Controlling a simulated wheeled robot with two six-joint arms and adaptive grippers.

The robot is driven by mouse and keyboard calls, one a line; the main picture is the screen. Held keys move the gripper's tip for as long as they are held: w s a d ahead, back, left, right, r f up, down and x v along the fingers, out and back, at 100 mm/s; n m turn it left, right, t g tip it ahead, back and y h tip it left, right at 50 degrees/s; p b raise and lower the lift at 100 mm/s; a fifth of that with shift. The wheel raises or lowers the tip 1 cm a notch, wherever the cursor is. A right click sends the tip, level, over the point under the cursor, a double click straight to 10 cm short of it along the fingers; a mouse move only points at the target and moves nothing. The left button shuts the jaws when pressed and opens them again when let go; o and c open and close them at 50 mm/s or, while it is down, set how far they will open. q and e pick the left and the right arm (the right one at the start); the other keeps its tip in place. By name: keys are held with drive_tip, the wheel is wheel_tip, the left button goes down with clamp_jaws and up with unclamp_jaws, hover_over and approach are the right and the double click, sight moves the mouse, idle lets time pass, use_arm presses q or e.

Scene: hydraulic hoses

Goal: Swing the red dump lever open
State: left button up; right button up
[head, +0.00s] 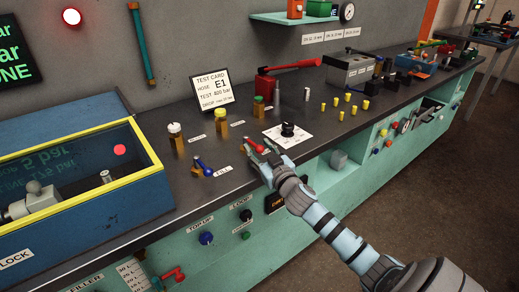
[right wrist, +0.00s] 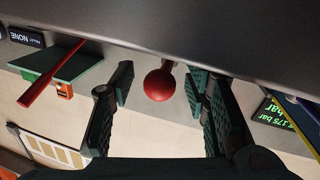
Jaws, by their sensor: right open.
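The red dump lever (head: 254,145) stands on the dark bench top near its front edge, beside the FILL label. In the right wrist view its round red knob (right wrist: 160,86) sits between my two fingers, with a gap on both sides. My right gripper (head: 265,156) is open at the lever, reaching in from the lower right; its fingers also show in the right wrist view (right wrist: 158,92). The fingers partly hide the lever's base in the head view. My left gripper is in neither view.
A blue lever (head: 203,166) stands left of the red one. A black dial (head: 288,129) on a white plate is close behind my gripper. A yellow-rimmed blue tank (head: 150,185) is at left.

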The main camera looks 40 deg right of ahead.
drive_tip(key=shift+w, duration=0.1)
clamp_jaws()
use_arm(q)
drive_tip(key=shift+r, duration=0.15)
